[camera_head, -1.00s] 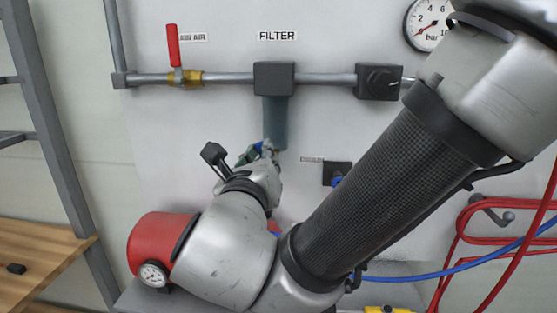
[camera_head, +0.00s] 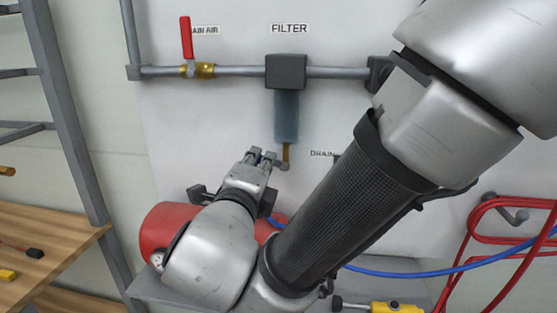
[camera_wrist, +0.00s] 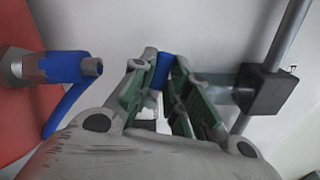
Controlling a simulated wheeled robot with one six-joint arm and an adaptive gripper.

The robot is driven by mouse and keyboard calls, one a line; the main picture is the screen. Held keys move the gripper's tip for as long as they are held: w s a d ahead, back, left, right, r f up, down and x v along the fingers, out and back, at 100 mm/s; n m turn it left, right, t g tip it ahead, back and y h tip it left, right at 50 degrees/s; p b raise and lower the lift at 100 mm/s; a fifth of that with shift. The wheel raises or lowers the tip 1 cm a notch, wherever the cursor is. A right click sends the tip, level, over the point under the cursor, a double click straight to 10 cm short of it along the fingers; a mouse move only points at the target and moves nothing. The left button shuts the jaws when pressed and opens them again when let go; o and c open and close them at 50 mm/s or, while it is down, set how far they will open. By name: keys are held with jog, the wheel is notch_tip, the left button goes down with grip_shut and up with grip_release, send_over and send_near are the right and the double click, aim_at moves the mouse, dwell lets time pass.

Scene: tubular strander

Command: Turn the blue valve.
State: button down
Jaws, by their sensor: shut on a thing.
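The blue valve handle (camera_wrist: 163,70) shows between the fingertips of my gripper (camera_wrist: 160,85) in the wrist view. My gripper is shut on it. In the camera_head view my gripper (camera_head: 262,157) is just below and left of the clear filter bowl (camera_head: 286,115). A brass drain stem (camera_head: 286,152) hangs from the bowl's underside beside the fingertips. Only a speck of blue shows there, because the fingers hide most of the handle. The handle's exact angle cannot be told.
A grey pipe (camera_head: 340,72) with a red-levered valve (camera_head: 186,38) runs above. A red tank (camera_head: 170,228) sits below left; a blue hose fitting (camera_wrist: 65,68) shows on it in the wrist view. Red and blue hoses are at right. Wooden shelving (camera_head: 50,235) stands at left.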

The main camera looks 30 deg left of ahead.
jog(key=shift+a+f+n, duration=0.1)
jog(key=shift+f+n, duration=0.25)
jog(key=shift+n, duration=0.55)
jog(key=c, duration=1.4)
grip_release()
